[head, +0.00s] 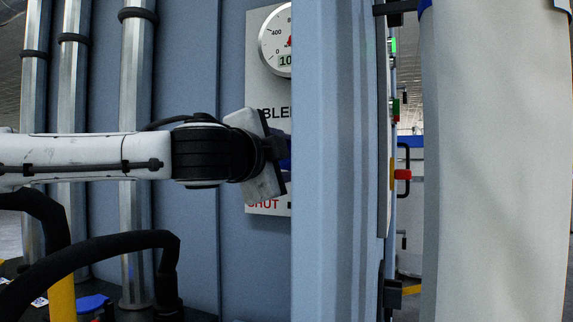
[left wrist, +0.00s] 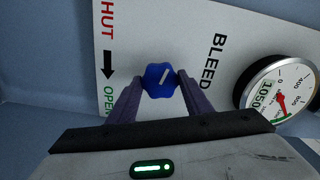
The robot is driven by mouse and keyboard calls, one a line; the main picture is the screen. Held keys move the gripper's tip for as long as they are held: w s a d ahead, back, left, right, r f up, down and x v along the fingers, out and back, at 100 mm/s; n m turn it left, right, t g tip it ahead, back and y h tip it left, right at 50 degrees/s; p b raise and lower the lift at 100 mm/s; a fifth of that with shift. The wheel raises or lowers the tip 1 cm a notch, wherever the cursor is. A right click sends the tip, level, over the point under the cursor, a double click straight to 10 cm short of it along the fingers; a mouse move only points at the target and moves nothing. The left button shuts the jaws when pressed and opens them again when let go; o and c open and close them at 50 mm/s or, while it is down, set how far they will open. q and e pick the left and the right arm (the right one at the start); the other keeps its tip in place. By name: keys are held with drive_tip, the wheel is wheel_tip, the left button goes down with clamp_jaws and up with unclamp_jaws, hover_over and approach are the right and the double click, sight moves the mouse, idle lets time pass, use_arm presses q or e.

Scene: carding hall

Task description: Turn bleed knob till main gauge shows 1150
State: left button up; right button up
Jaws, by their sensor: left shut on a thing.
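The blue bleed knob (left wrist: 159,80) sits on a white panel between the two fingers of my left gripper (left wrist: 161,82), which is shut on it. A white mark on the knob slants up to the right. The main gauge (left wrist: 277,97) shows 1050 on its green display, with a red needle on its dial. In the head view, a blue-grey post hides part of the gauge (head: 272,44), and only the digits "10" show. My left gripper (head: 278,155) there reaches the panel from the left and mostly covers the knob. My right gripper is out of view.
The panel (head: 257,97) carries the words BLEED, SHUT and OPEN with an arrow. The blue-grey post (head: 333,170) stands close to the right of my left gripper. A pale column (head: 495,170) fills the right. Metal pipes (head: 135,80) stand at the left.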

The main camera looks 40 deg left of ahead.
use_arm(q)
drive_tip(key=shift+f+n+b, duration=0.1)
drive_tip(key=shift+n+b, duration=0.25)
drive_tip(key=shift+n, duration=0.55)
drive_tip(key=o, duration=1)
drive_tip(key=shift+o, duration=0.2)
drive_tip(key=v, duration=1)
drive_tip(key=shift+s, duration=0.15)
